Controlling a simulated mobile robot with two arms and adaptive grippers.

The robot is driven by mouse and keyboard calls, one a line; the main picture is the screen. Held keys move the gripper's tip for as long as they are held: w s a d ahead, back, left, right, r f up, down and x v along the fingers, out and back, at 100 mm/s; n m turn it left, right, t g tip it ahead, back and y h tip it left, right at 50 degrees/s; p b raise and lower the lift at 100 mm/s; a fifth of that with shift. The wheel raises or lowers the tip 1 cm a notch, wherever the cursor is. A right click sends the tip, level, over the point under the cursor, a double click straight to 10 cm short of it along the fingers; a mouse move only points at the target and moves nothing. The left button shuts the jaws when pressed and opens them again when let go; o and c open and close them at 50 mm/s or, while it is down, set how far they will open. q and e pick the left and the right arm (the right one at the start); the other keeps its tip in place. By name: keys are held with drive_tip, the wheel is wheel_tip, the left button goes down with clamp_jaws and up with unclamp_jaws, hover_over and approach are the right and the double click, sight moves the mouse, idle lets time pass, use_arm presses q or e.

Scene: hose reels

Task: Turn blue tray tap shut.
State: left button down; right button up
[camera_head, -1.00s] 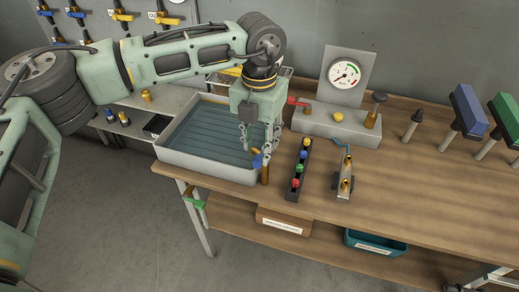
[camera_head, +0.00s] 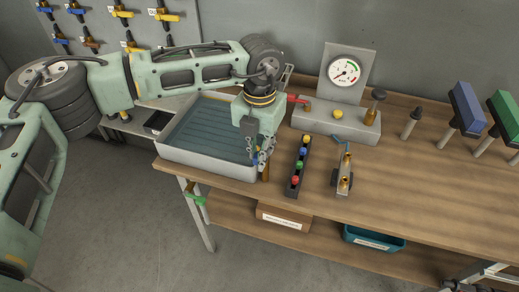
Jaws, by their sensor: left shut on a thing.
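The grey tray (camera_head: 178,157) with a blue ribbed inside sits at the left end of the wooden bench. The blue tap handle (camera_head: 261,158) shows at the tray's front right corner, above a brass upright pipe (camera_head: 265,173). My left gripper (camera_head: 259,153) points down over this corner, its fingers shut on the blue handle. The fingers cover most of the handle, so its exact angle is hard to tell. My right gripper is not in view.
A rack of coloured knobs (camera_head: 297,178) and a metal block with brass fittings (camera_head: 344,172) stand just right of the gripper. A gauge stand (camera_head: 335,122) with a red lever (camera_head: 297,98) is behind.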

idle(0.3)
use_arm(q)
drive_tip(key=m+b, duration=0.2)
drive_tip(key=w+a+m+b, duration=0.1)
drive_tip(key=m+b, duration=0.1)
drive_tip(key=m, duration=0.1)
drive_tip(key=w+a+m+b, duration=0.1)
drive_tip(key=m+b, duration=0.1)
drive_tip(key=shift+m, duration=0.3)
drive_tip(key=shift+w+a+m+b, duration=0.1)
drive_tip(key=shift+w+m+b, duration=0.15)
drive_tip(key=shift+m+b, duration=0.5)
drive_tip(key=w+m, duration=0.1)
drive_tip(key=m, duration=0.4)
drive_tip(key=w+m, duration=0.1)
drive_tip(key=m, duration=0.1)
drive_tip(key=shift+w+r+m, duration=0.1)
drive_tip(key=shift+w+m, duration=0.25)
drive_tip(key=c, duration=1.7)
unclamp_jaws()
